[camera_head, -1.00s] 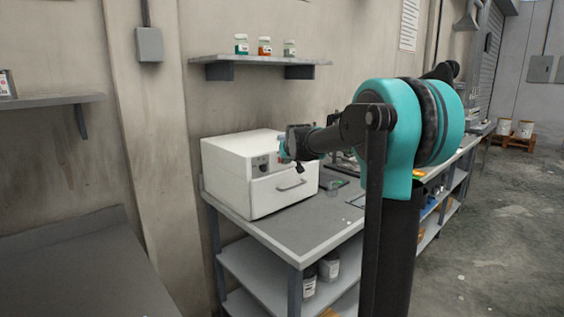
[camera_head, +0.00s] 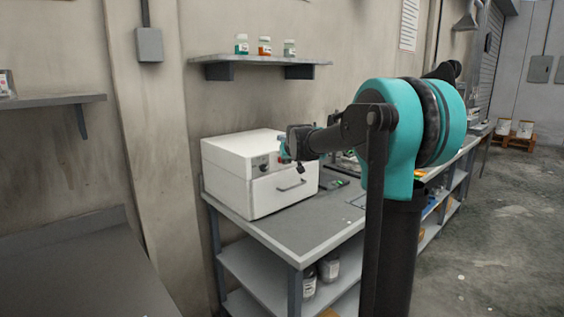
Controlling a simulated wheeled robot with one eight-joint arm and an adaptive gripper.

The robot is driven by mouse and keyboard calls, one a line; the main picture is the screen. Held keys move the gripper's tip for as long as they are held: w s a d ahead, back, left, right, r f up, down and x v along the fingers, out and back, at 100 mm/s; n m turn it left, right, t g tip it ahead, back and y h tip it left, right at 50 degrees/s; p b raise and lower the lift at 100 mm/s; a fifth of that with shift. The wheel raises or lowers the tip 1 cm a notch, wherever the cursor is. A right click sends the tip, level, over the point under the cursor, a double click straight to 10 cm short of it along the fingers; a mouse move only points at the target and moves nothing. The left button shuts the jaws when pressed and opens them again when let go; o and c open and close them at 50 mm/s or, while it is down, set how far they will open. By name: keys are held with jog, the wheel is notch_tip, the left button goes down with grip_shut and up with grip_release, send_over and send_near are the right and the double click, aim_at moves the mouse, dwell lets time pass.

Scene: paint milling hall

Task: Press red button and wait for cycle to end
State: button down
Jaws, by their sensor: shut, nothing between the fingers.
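A white box-shaped machine (camera_head: 238,177) stands on the grey workbench. Its front has a drawer with a handle (camera_head: 291,186) and, above it, a dark control panel with a knob (camera_head: 263,167). A small patch of red, the button (camera_head: 280,161), shows at the right end of the panel, mostly hidden by my gripper. My gripper (camera_head: 284,152) is shut and empty, right at the panel beside the red button. I cannot tell whether its fingertips touch the button.
A wall shelf (camera_head: 260,60) above the machine holds small jars with green, orange and pale contents. Small items lie on the bench (camera_head: 300,231) right of the machine. Jars stand on the lower shelf (camera_head: 262,262).

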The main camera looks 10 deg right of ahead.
jog(key=shift+s+d, duration=0.3)
jog(key=shift+s, duration=0.1)
jog(key=shift+s, duration=0.1)
jog(key=s+d, duration=0.1)
jog(key=s, duration=0.1)
jog(key=s+d, duration=0.1)
jog(key=d, duration=0.1)
jog(key=shift+s, duration=0.4)
dwell(0.5)
